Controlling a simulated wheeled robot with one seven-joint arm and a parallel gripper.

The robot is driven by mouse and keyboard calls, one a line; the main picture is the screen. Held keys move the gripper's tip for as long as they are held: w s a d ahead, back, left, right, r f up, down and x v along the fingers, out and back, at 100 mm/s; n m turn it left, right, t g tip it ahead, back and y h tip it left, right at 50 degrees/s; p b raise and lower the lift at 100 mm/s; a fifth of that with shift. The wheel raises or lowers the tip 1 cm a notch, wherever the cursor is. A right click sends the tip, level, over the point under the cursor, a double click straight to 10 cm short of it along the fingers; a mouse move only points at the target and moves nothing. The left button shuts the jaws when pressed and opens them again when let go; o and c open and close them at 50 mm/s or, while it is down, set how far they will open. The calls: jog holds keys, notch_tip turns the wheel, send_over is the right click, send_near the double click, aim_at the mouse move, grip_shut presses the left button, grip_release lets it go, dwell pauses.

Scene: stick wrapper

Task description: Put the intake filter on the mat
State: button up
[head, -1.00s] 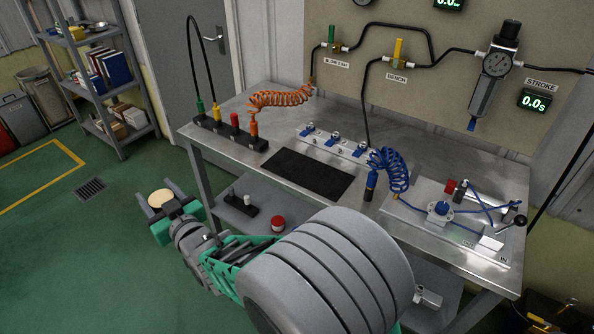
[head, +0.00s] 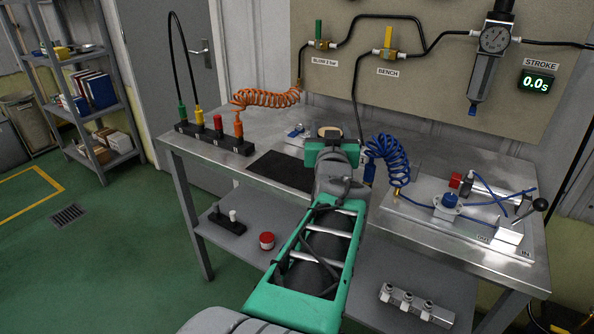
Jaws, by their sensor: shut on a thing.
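My gripper (head: 330,140) reaches over the workbench, beside and partly in front of the black mat (head: 277,171). A pale beige, round-topped thing (head: 329,131), which looks like the intake filter, shows at the gripper's end. The gripper is shut on it; the fingers are mostly hidden by the green hand. The mat lies flat on the steel bench, and my arm covers its right part. I cannot tell how high the filter is above the bench.
A black block with coloured plugs (head: 214,138) stands left of the mat. Blue fittings (head: 296,131) lie behind it. A coiled blue hose (head: 388,160) and a cylinder plate (head: 450,224) are to the right. The lower shelf holds a red-lidded jar (head: 267,240) and a manifold (head: 415,305).

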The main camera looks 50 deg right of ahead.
jog(key=w+d+f, duration=0.1)
jog(key=w+f, duration=0.2)
jog(key=w, duration=0.1)
jog(key=w+d+f, duration=0.1)
jog(key=w+f, duration=0.2)
jog(key=w, duration=0.1)
jog(key=w+d+f+b, duration=0.1)
jog(key=w+f, duration=0.2)
jog(key=shift+w+d, duration=0.1)
jog(key=shift+w, duration=0.3)
jog(key=shift+w+f+b, duration=0.15)
jog(key=shift+f+b, duration=0.15)
jog(key=shift+f, duration=1.35)
jog(key=shift+f, duration=0.2)
jog(key=o, duration=1.4)
jog(key=shift+r, duration=0.1)
